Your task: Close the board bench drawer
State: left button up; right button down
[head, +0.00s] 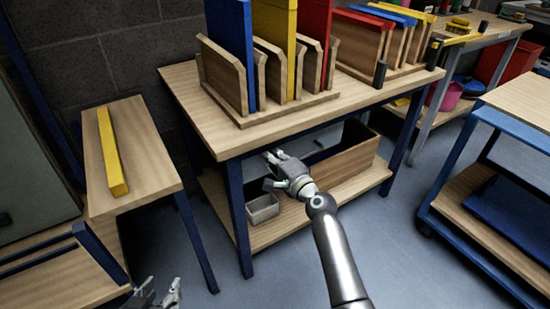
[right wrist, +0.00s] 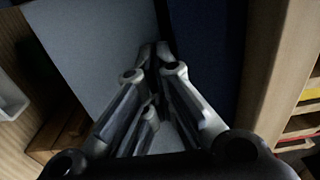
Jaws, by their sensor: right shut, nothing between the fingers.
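The board bench (head: 205,115) has a pale wooden top on dark blue legs. Under its top, a grey panel (head: 318,140) shows behind my right gripper; I cannot tell surely whether it is part of the drawer, or how far the drawer stands out. My right gripper (head: 270,158) is shut and empty just under the bench's front edge. In the right wrist view its closed fingertips (right wrist: 153,50) lie near the line between a grey-blue surface (right wrist: 95,50) and a dark blue one (right wrist: 207,50); contact is unclear. My left gripper (head: 160,290) is low at the bottom edge, fingers apart, empty.
Blue, yellow and red boards (head: 273,25) stand in wooden racks on the bench. An open wooden box (head: 345,165) and a small grey bin (head: 262,208) sit on its lower shelf. A side table holds a yellow bar (head: 111,150). A blue cart (head: 500,120) stands right.

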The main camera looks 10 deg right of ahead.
jog(key=v, duration=0.8)
